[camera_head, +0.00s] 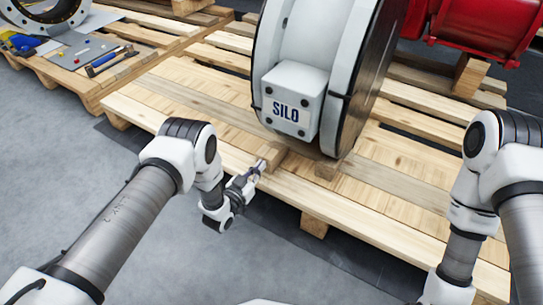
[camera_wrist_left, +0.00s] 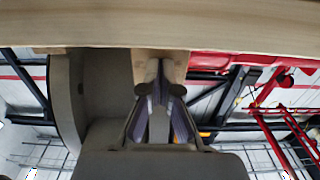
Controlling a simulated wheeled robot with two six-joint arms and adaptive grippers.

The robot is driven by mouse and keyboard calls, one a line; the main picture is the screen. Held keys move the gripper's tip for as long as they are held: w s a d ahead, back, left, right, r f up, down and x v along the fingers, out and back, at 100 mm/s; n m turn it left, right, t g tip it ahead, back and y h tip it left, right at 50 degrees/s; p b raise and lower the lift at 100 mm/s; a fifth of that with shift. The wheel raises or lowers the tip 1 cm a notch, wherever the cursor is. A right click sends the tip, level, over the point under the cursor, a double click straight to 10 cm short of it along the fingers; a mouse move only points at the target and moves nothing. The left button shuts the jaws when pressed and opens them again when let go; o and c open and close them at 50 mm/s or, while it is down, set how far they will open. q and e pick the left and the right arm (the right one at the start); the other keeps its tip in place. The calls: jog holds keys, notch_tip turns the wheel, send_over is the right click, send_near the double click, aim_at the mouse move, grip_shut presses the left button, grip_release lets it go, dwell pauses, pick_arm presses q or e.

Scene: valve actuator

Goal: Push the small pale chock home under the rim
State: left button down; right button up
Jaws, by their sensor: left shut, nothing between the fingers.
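The small pale chock (camera_head: 274,155) is a wooden block on the pallet, tucked against the lower left edge of the big round valve body's rim (camera_head: 340,125). In the left wrist view, a pale wooden block (camera_wrist_left: 163,58) shows just past the fingertips. My left gripper (camera_head: 259,167) is shut and empty, its tips pointing at the chock's near end. Its fingers also show in the left wrist view (camera_wrist_left: 160,80), close to the block; I cannot tell whether they touch it. My right gripper is outside the views.
The valve's white box marked SILO (camera_head: 293,99) hangs above the left gripper. A second wooden block (camera_head: 327,168) sits under the rim to the right. The pallet (camera_head: 390,205) has bare boards at the front. Tools lie on another pallet (camera_head: 100,95) at upper left.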

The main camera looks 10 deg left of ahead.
aim_at(277, 146)
pick_arm(q)
jog(key=shift+w, duration=0.15)
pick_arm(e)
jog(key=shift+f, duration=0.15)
pick_arm(q)
jog(key=shift+b+x, duration=2)
jog(key=shift+x, duration=1.25)
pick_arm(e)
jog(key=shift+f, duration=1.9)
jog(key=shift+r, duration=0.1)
